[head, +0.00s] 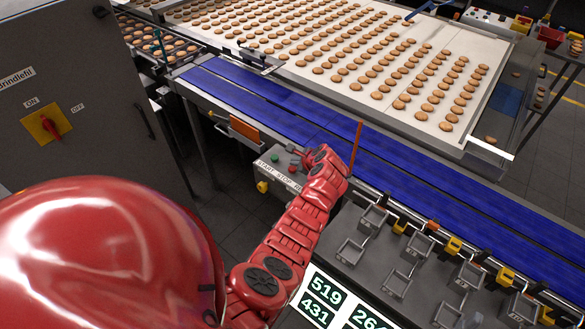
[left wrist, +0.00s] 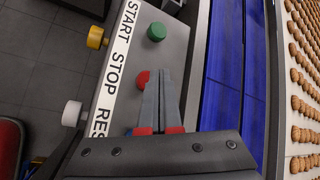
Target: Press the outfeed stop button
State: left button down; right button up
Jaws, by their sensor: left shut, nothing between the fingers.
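The outfeed control box (head: 262,166) stands beside the blue conveyor, with a white label strip reading START, STOP and a cut-off RE. The red stop button (left wrist: 143,78) shows in the left wrist view beside the word STOP, partly covered by my fingers. The green start button (left wrist: 157,32) is further up the panel; it also shows in the head view (head: 275,158). My left gripper (left wrist: 160,72) is shut and empty, its fingertips over the right side of the red button. Whether they touch it I cannot tell. In the head view the left gripper (head: 299,154) is at the box.
The blue conveyor (head: 430,195) runs behind the box. A large biscuit tray (head: 350,98) lies beyond it. A grey cabinet (head: 85,120) with a red switch stands at left. Grey weighing pans (head: 397,283) and number displays (head: 320,297) are at lower right.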

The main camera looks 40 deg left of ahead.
pick_arm(q)
jog(key=shift+f, duration=0.15)
dwell(0.5)
jog(key=shift+f, duration=0.25)
jog(key=shift+f+b, duration=0.45)
jog(key=shift+f, duration=0.1)
dwell(0.6)
jog(key=shift+r, duration=0.1)
jog(key=shift+r+p, duration=0.85)
jog(key=shift+p, duration=0.05)
jog(key=shift+r, duration=0.1)
notch_tip(320, 180, up, 5)
jog(key=p, duration=0.4)
dwell(0.4)
